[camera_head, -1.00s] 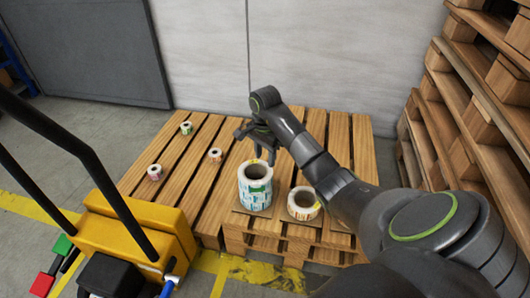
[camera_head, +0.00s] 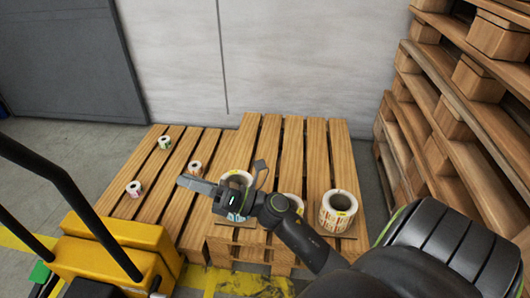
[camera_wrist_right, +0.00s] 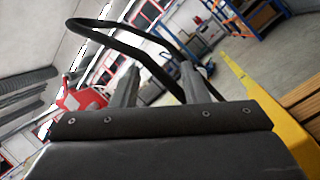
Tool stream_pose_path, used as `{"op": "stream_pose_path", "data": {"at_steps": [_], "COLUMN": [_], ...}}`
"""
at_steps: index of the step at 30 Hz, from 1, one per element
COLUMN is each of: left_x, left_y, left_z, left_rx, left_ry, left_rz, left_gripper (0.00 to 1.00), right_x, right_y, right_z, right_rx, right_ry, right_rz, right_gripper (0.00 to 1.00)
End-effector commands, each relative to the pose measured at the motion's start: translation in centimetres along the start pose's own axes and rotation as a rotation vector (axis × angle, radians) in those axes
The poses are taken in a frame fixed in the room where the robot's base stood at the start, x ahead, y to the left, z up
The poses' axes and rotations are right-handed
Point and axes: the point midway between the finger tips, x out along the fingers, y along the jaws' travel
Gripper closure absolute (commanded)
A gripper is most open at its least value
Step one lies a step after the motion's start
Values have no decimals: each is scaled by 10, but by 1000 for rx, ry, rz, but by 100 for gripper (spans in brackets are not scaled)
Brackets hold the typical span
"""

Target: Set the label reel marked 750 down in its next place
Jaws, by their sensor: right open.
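Three larger label reels stand along the near side of the pallet platform (camera_head: 290,140). The left one (camera_head: 237,179) is mostly hidden behind my right gripper. The middle one (camera_head: 294,199) is partly hidden by my right arm. The right one (camera_head: 338,212), white with red and yellow marks, stands in clear view. I cannot read 750 on any reel. My right gripper (camera_head: 222,175) is open, above or in front of the left reel; I cannot tell if it touches it. In the right wrist view its two fingers (camera_wrist_right: 157,82) are apart with no reel between them. My left gripper is out of view.
Three small reels stand farther left on the pallets: one at the back (camera_head: 165,142), one in the middle (camera_head: 195,167), one at the left edge (camera_head: 134,188). A yellow cart (camera_head: 115,245) with black handles is at lower left. Stacked pallets (camera_head: 450,110) rise at right.

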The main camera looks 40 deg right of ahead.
Motion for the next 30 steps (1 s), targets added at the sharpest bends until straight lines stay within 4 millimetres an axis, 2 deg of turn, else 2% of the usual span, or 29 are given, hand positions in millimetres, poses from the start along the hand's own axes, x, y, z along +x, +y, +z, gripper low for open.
{"op": "stream_pose_path", "data": {"at_steps": [1,4,8,12,15,18,23,30], "left_x": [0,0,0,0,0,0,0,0], "left_y": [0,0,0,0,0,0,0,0], "left_z": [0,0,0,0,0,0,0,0], "left_rx": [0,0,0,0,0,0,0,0], "left_ry": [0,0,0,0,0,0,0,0], "left_rz": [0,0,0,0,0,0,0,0], "left_gripper": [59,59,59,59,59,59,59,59], "right_x": [-13,-40,-83,-128,-153,-167,-177,-178], "right_y": [6,8,2,-7,-7,-3,2,3], "right_z": [11,33,45,33,13,-5,-23,-25], "right_rx": [158,490,934,1410,1698,1914,2087,2111], "right_ry": [-112,-330,-594,-850,-993,-1092,-1166,-1174], "right_rz": [-25,-68,-121,-177,-216,-246,-277,-281], "right_gripper": [59,59,59,59,59,59,59,59]}}
